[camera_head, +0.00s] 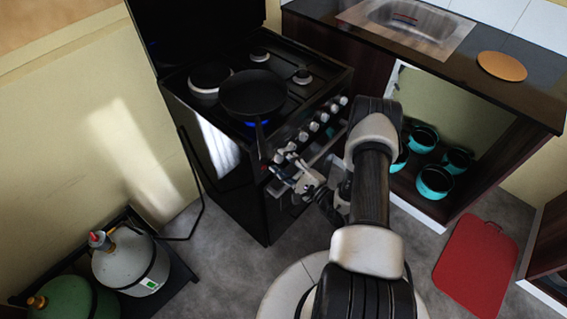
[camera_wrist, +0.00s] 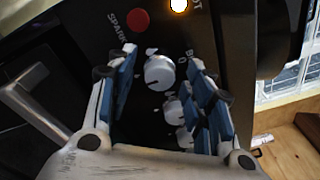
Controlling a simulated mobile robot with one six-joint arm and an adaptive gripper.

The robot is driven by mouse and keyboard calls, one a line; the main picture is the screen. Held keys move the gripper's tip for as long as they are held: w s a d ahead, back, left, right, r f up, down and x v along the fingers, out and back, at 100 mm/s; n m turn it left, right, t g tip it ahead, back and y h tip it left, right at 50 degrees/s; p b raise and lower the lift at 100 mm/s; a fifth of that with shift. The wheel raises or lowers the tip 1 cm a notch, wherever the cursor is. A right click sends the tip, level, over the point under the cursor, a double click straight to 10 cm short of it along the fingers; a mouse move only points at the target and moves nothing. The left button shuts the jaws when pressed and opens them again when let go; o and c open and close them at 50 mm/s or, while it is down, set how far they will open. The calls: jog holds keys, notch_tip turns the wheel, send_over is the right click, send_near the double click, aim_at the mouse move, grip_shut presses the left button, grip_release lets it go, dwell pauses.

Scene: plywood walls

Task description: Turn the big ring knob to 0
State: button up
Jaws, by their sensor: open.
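A row of silver knobs (camera_head: 313,127) runs along the black stove's front panel. In the wrist view one round silver knob (camera_wrist: 160,72) sits between the blue-padded fingers of my gripper (camera_wrist: 163,85). The fingers are open, one on each side, and I see a gap beside the knob. I cannot tell which knob is the big ring's, nor read this one's setting clearly. More knobs (camera_wrist: 174,110) lie below it, partly hidden by the right finger. In the head view my gripper (camera_head: 296,176) is at the panel's left end. A blue flame (camera_head: 258,123) burns under the black pan (camera_head: 253,93).
A red SPARK button (camera_wrist: 138,20) and a lit lamp (camera_wrist: 179,5) are above the knob. The oven handle (camera_wrist: 35,105) is at left. The pan handle (camera_head: 261,143) juts over the stove's front. Gas cylinders (camera_head: 130,260) stand left; a red board (camera_head: 476,266) lies right.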

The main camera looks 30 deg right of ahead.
jog(key=shift+c, duration=0.4)
jog(key=c, duration=1)
jog(key=shift+o, duration=0.2)
